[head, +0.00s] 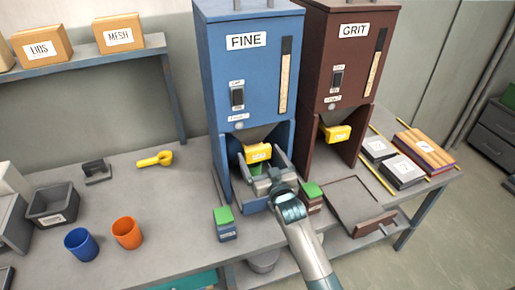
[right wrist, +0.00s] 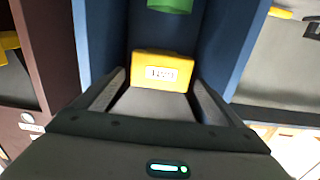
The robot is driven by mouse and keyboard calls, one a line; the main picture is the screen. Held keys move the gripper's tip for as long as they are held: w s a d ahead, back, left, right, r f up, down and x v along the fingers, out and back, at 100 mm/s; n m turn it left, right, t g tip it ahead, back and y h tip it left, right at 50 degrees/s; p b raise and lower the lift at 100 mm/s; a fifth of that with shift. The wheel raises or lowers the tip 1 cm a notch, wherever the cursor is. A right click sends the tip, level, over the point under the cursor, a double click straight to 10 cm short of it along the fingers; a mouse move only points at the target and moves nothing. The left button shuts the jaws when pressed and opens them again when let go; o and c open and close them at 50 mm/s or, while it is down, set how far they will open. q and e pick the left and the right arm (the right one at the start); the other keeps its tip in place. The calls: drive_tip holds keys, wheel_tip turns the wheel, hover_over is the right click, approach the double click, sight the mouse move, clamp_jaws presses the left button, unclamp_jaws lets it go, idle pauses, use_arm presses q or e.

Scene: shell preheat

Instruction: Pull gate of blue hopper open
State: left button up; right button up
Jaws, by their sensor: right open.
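The blue hopper (head: 245,75), labelled FINE, stands on the bench. Its yellow gate (head: 258,153) sits under the funnel; it also shows in the right wrist view (right wrist: 162,72) with its label facing the camera. My right gripper (head: 262,166) is open inside the hopper's lower bay, its fingers on either side of the yellow gate. I cannot tell whether either finger touches it. A green object (right wrist: 170,4) shows beyond the gate in the right wrist view, mostly cut off or hidden. My left gripper is not in view.
The brown GRIT hopper (head: 345,75) with its own yellow gate (head: 336,133) stands close on the right. Green-topped blocks (head: 223,224) sit in front. An orange cup (head: 127,232), a blue cup (head: 81,244) and a yellow scoop (head: 155,159) lie left. A flat brown tray (head: 350,206) is right.

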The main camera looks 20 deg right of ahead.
sight(259, 153)
drive_tip(key=shift+w, duration=1.5)
